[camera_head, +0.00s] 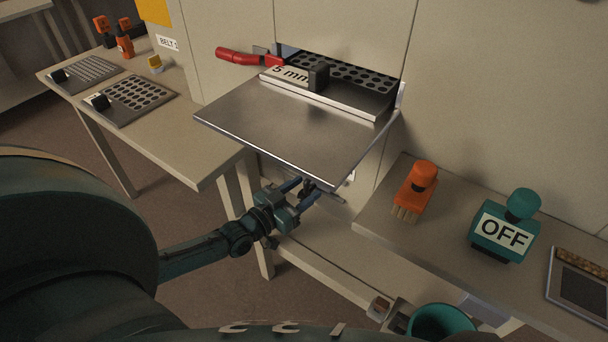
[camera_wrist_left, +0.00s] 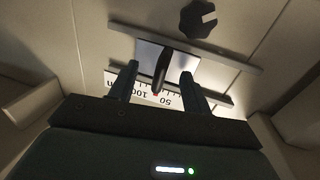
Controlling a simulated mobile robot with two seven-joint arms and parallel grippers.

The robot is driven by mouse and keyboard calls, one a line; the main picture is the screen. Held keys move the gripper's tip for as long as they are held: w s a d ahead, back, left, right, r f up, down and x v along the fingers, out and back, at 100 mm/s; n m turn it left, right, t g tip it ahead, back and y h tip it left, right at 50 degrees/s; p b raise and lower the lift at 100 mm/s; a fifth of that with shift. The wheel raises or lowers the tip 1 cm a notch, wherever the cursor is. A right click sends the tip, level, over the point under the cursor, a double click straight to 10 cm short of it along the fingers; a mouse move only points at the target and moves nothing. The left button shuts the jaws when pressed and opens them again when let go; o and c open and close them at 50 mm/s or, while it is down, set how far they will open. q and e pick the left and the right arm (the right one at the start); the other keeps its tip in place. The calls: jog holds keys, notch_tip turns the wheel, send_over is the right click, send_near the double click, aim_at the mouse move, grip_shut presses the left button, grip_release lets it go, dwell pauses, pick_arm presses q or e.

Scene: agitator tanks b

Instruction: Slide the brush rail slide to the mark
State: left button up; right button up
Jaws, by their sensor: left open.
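The brush rail slide shows in the left wrist view as a light plate (camera_wrist_left: 184,66) with a black upright handle (camera_wrist_left: 163,68). It sits on a grey metal rail (camera_wrist_left: 232,60) with a printed scale (camera_wrist_left: 128,86) reading 50 and 100. A small red spot (camera_wrist_left: 155,95) shows at the scale near the handle; I cannot tell if it is the mark. My left gripper (camera_wrist_left: 158,82) is open, its fingers on either side of the handle, with gaps visible. In the head view my left gripper (camera_head: 303,190) is below the metal tray's front edge, which hides most of the rail. My right gripper is not in view.
The metal tray (camera_head: 290,125) juts from the wall above the gripper. A red handle (camera_head: 235,56) is at its back left. An orange brush (camera_head: 415,190) and a teal OFF box (camera_head: 505,235) stand on the right shelf. A black knob (camera_wrist_left: 198,20) is beyond the rail.

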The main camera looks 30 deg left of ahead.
pick_arm(q)
jog(key=p+v, duration=0.1)
jog(key=v, duration=0.3)
jog(key=shift+s+a+p, duration=0.1)
jog(key=shift+s+p, duration=0.25)
jog(key=shift+p, duration=0.05)
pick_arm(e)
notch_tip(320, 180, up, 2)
pick_arm(q)
jog(key=s+d+r+g+p, duration=0.2)
jog(key=s+d+g+p, duration=0.1)
jog(key=s+d, duration=0.4)
jog(key=s+d+r+g+y+p, duration=0.1)
jog(key=s+d+r+g+p, duration=0.2)
jog(key=s+d+p, duration=0.2)
jog(key=s+d, duration=0.2)
jog(key=d, duration=0.1)
jog(key=shift+s+r+g+y+p, duration=0.15)
jog(key=shift+s+g+y+p, duration=0.15)
jog(key=shift+g+p, duration=0.1)
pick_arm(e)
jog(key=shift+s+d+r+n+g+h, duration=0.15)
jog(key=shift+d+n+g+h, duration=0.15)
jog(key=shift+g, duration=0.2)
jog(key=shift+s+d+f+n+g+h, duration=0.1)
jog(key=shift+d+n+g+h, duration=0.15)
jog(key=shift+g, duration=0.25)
pick_arm(q)
jog(key=shift+d, duration=0.1)
jog(key=shift+c, duration=0.6)
